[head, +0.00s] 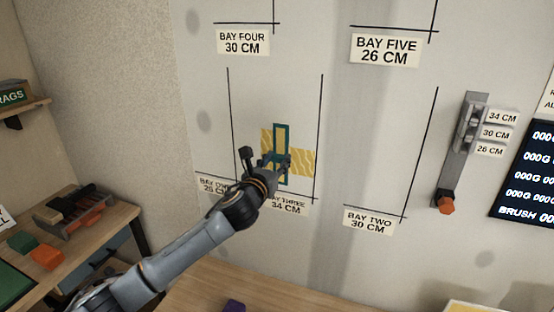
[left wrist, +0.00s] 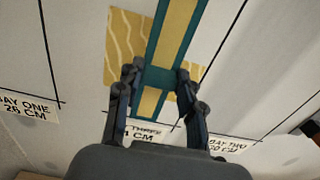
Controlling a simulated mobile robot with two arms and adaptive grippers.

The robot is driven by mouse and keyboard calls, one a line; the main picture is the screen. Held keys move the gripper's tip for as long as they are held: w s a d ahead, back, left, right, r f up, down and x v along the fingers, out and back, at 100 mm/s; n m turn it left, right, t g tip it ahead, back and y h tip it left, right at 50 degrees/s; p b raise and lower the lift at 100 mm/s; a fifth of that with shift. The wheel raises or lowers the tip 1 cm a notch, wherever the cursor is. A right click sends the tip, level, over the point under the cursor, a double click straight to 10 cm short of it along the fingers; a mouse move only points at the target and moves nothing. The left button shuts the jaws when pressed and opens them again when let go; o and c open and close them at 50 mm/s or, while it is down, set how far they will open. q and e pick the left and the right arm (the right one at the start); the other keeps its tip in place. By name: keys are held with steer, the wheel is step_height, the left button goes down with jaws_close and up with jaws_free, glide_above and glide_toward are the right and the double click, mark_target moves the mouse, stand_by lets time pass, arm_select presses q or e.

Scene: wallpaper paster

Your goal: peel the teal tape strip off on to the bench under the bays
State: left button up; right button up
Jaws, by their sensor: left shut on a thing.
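The teal tape strip (head: 287,140) is on the wall in bay three, over yellow wavy-patterned paper (head: 303,161). It looks like a tall narrow teal outline with a crossbar, and yellow shows inside it. In the left wrist view the teal strip (left wrist: 188,35) runs up between my fingers. My left gripper (head: 278,163) is shut on it around the crossbar, near the wall. The left gripper (left wrist: 159,77) hides part of the strip's lower end. The bench (head: 200,290) under the bays shows at the bottom of the head view. My right gripper is not in view.
A purple block (head: 234,306) is on the bench at its visible front. A side table (head: 115,218) with a tool and blocks stands at left. A wall slider with an orange knob (head: 446,205) is at right. The bench left of the purple block looks clear.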

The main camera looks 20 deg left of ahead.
mark_target(277, 159)
arm_select(q)
steer(key=shift+s+a+r+p, duration=0.1)
steer(key=shift+s+p, duration=0.8)
steer(key=shift+s, duration=1.25)
steer(key=shift+s+p, duration=0.35)
steer(key=shift+s, duration=0.8)
steer(key=s+d+f+b, duration=0.1)
steer(key=s+d+f, duration=0.4)
steer(key=s+f, duration=0.65)
steer(key=s, duration=1.7)
steer(key=shift+s+a+y+b, duration=0.25)
steer(key=shift+s+y+b, duration=0.05)
steer(key=shift+b, duration=0.15)
steer(key=shift+d, duration=0.15)
